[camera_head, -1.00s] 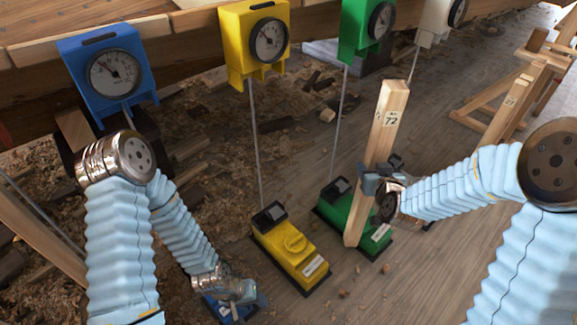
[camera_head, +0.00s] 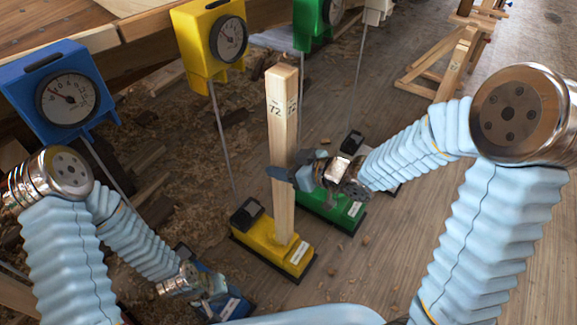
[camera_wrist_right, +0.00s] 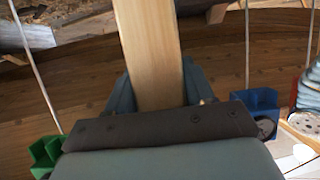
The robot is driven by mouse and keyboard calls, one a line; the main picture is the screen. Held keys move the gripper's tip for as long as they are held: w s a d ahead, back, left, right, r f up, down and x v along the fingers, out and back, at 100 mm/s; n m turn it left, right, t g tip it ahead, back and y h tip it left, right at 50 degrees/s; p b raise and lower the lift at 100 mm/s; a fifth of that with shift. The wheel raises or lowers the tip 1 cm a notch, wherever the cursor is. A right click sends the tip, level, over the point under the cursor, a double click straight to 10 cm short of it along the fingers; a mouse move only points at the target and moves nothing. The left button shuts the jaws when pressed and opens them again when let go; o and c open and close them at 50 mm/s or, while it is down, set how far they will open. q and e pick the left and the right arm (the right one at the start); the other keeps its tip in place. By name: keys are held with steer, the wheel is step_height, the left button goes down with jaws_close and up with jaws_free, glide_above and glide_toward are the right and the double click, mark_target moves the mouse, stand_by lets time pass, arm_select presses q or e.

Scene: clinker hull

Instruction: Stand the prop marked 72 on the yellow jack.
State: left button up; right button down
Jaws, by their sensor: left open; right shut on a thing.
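The prop marked 72 (camera_head: 283,120) is a pale upright wooden post. My right gripper (camera_head: 292,174) is shut on it at about mid-height, and the post also shows between the fingers in the right wrist view (camera_wrist_right: 150,50). The yellow jack (camera_head: 262,246) stands on the floor below. In the head view the post's lower end overlaps the top of the yellow jack; I cannot tell for certain whether it touches. My left gripper (camera_head: 213,288) is open at lower left, by the blue jack (camera_head: 232,305), and partly hides it.
The green jack (camera_head: 345,214) stands just right of the yellow one, behind my right gripper. Blue (camera_head: 62,90), yellow (camera_head: 212,40) and green (camera_head: 310,25) gauge boxes hang along the hull, with thin rods running down. More props lean on a wooden stand (camera_head: 455,60) at upper right.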

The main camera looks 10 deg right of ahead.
steer(key=r+b+x, duration=0.1)
steer(key=b+x, duration=0.3)
steer(key=x, duration=1.7)
steer(key=shift+w+a+r, duration=0.15)
steer(key=shift+r, duration=0.05)
stand_by(1.4)
steer(key=shift+f+b, duration=0.45)
steer(key=shift+b, duration=0.25)
steer(key=shift+w+a, duration=0.1)
stand_by(0.9)
steer(key=shift+c, duration=1.7)
jaws_free()
